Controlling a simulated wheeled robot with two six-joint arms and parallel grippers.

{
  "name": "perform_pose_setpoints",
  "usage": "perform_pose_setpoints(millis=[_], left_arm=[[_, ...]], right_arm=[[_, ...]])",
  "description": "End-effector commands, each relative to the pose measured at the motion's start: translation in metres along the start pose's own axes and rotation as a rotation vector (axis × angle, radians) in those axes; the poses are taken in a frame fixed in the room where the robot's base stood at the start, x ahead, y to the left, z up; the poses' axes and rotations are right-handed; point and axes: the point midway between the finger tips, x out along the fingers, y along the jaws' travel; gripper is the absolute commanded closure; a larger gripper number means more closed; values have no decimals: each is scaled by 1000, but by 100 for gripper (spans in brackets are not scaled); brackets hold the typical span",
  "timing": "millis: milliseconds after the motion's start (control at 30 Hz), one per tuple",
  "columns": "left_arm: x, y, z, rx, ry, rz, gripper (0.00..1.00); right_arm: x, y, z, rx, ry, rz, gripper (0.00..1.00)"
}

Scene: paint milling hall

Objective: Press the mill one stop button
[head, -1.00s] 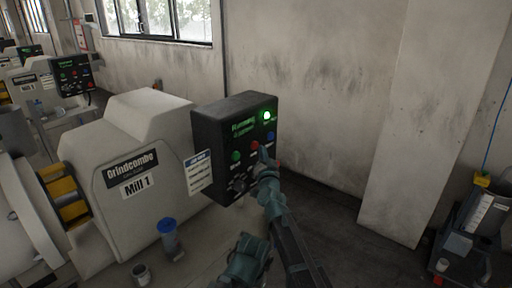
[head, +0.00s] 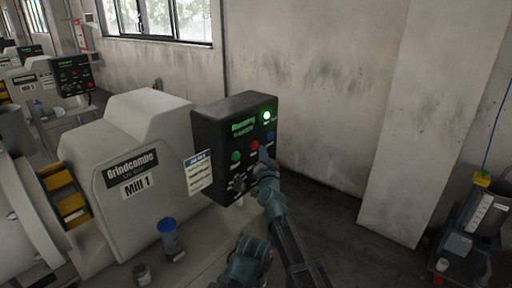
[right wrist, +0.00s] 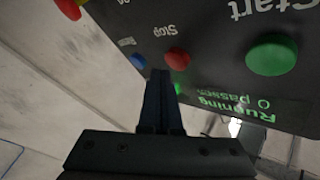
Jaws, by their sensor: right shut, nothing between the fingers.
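The mill one control panel (head: 215,130) is a dark box on the cream Mill 1 housing (head: 150,205). Its red stop button (head: 255,146) sits between a green start button (head: 236,157) and a blue button (head: 270,136). The lamp above glows green and the display reads Running. My right gripper (head: 263,153) is shut and empty, its tips just right of and below the stop button in the head view. The right wrist view is upside down; there the shut fingertips (right wrist: 160,74) lie beside the red stop button (right wrist: 177,59), between it and the blue button (right wrist: 138,61). Contact cannot be told.
A blue-and-white instruction card (head: 198,172) hangs left of the panel. A blue-capped container (head: 169,235) and a small cup (head: 141,272) stand in front of the mill. A wall pillar (head: 425,120) and equipment (head: 470,230) are at right. Floor between is clear.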

Motion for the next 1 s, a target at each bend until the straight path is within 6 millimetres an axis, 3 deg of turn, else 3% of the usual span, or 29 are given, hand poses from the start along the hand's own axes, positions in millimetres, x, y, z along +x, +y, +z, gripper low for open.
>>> perform_pose_setpoints(millis=[1000], left_arm=[[0, 0, 0, 0, 0, 0, 50]], right_arm=[[6, -5, 4, 0, 0, 0, 100]])
